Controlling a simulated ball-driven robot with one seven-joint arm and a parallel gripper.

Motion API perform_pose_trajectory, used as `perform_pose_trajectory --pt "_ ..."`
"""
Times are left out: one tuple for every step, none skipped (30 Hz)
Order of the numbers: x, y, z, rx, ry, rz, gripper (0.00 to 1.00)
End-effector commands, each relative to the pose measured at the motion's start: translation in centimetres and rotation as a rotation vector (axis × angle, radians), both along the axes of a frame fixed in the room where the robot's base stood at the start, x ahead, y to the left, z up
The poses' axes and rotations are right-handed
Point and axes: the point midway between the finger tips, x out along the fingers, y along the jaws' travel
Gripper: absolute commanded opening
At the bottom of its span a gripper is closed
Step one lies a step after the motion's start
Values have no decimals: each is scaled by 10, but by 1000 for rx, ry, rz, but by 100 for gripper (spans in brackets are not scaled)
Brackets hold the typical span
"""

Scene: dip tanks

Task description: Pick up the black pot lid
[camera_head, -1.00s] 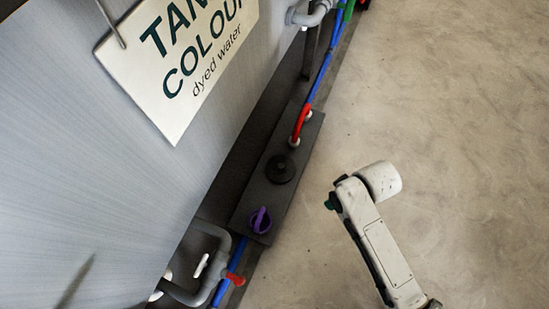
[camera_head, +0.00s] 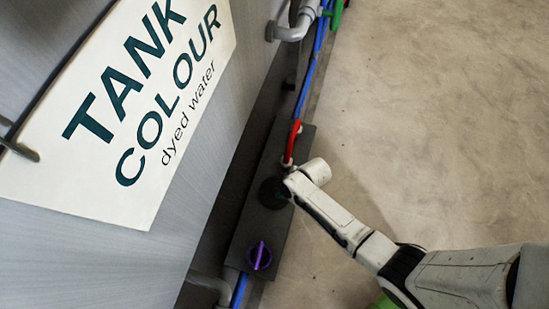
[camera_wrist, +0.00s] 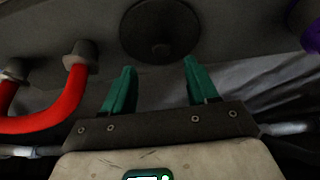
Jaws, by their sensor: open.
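The black pot lid (camera_head: 273,193) lies on a dark grey block or shelf (camera_head: 246,228) beside the tank. In the head view my arm's end partly covers its right edge. My gripper (camera_wrist: 160,64) has two green fingers, spread apart and empty. The fingertips point toward the lid's near edge, one to each side of its centre. I cannot tell whether they touch it. The fingers are hidden in the head view.
A red curved handle or hose (camera_head: 293,140) stands beyond the lid; it also shows at left in the wrist view (camera_wrist: 70,105). A purple handle (camera_head: 259,256) sits on the block's near end. The tank with its sign (camera_head: 130,110) rises at left. Open floor (camera_head: 430,120) lies right.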

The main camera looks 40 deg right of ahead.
Motion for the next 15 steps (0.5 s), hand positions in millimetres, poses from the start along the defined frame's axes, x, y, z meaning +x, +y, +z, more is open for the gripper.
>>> perform_pose_trajectory --pt "2 1 -7 1 -1 0 58" --pt "3 2 -8 0 -1 0 58" --pt "3 2 -9 0 -2 1 58" --pt "4 3 -10 0 -1 0 58" --pt "4 3 -11 0 -1 1 58" --pt "4 3 -12 0 0 1 58" --pt "4 4 -14 0 0 1 58" --pt "5 4 -16 0 0 1 58" --pt "6 5 -20 0 0 1 58" --pt "7 6 -23 0 0 2 58" --pt "8 7 -26 0 0 2 58" --pt "9 8 -31 0 0 2 58" --pt "10 9 -35 0 0 1 58" --pt "11 10 -39 0 0 1 58" --pt "13 12 -44 1 -1 2 58"
